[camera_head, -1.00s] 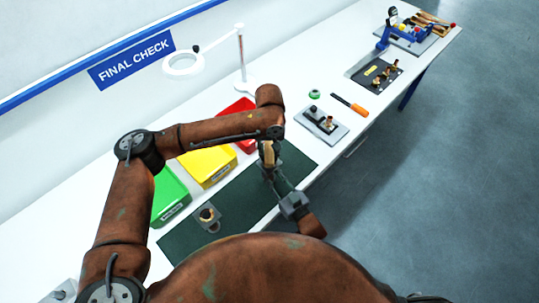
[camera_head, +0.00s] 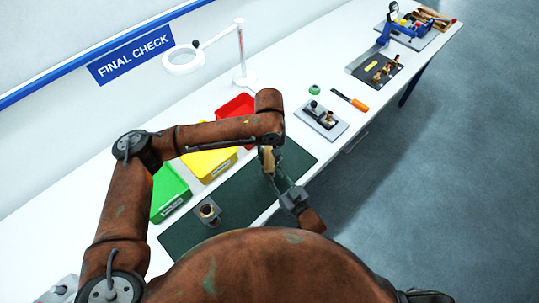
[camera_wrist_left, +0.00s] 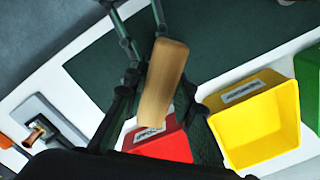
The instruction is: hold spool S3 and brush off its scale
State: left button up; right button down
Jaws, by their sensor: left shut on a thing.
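My left gripper (camera_head: 267,153) is shut on a wooden-handled tool, the brush by its look (camera_wrist_left: 164,82), over the dark green mat (camera_head: 240,196). The brush's bristles cannot be made out. My right gripper (camera_head: 276,181) reaches in from the front edge just below the brush. Its dark fingers also show at the top of the left wrist view (camera_wrist_left: 140,30). Whether they hold anything is hidden. A brass spool (camera_head: 208,209) stands upright in a grey block on the mat's left part. No label S3 can be read.
Green (camera_head: 171,192), yellow (camera_head: 210,164) and red (camera_head: 236,106) bins line the mat's back edge. A ring lamp (camera_head: 183,58) stands behind. To the right are a grey fixture (camera_head: 321,119), an orange-handled tool (camera_head: 351,101) and a black tray with spools (camera_head: 376,71).

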aim_at(269, 149)
pick_arm(q)
jog(key=shift+w, duration=1.8)
dwell(3.4)
jog(key=shift+r, duration=3.45)
pick_arm(e)
jog(key=c, duration=1.5)
grip_release()
jog(key=shift+c, duration=0.2)
jog(key=v, duration=1.2)
